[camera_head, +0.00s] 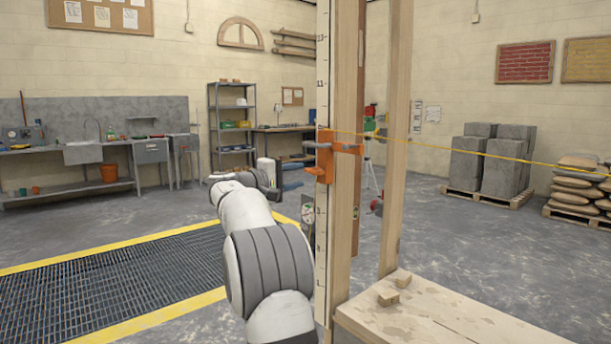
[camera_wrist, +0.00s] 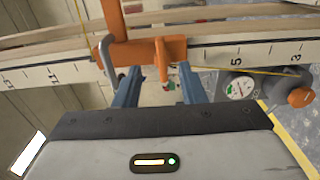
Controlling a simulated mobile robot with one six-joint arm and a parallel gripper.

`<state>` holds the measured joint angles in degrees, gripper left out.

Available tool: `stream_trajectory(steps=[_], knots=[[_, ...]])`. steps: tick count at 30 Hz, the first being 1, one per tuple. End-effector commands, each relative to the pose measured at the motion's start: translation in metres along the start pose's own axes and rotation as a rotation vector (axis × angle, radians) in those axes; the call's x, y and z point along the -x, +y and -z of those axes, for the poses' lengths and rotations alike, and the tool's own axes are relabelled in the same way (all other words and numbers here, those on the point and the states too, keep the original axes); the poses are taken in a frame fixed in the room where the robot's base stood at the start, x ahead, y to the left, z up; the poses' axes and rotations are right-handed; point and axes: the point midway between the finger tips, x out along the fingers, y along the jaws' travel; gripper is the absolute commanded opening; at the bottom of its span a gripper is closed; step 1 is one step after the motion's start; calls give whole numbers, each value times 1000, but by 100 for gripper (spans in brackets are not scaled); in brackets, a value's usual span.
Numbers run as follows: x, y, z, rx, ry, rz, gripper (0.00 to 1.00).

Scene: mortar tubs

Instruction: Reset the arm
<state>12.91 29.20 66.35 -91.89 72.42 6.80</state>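My gripper (camera_wrist: 158,78) shows in the wrist view as two blue-grey fingers set well apart. It is open, with nothing clearly held between them. An orange clamp (camera_wrist: 145,52) lies just beyond the fingertips, and its small lower tab hangs in the gap between them. I cannot tell whether the fingers touch it. In the head view my arm reaches forward and bends right, with my gripper (camera_head: 292,177) just left of the orange clamp (camera_head: 326,157). The clamp sits on an upright pole with a marked scale (camera_head: 322,90).
A yellow string (camera_head: 450,148) runs right from the clamp. Wooden posts (camera_head: 397,130) and a plank platform (camera_head: 430,310) stand right of my arm. In the wrist view, a round gauge (camera_wrist: 241,87) and an orange knob (camera_wrist: 300,97) lie right. A floor grate (camera_head: 110,285) is left, with clear floor around.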

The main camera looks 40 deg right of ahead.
Motion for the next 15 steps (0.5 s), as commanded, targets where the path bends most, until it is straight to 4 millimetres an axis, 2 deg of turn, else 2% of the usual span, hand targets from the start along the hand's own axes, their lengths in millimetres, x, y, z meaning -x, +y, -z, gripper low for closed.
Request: stream_trajectory(steps=[5,15], knots=[[16,0,0,-1,1,0,37],[18,0,0,-1,-1,0,37]])
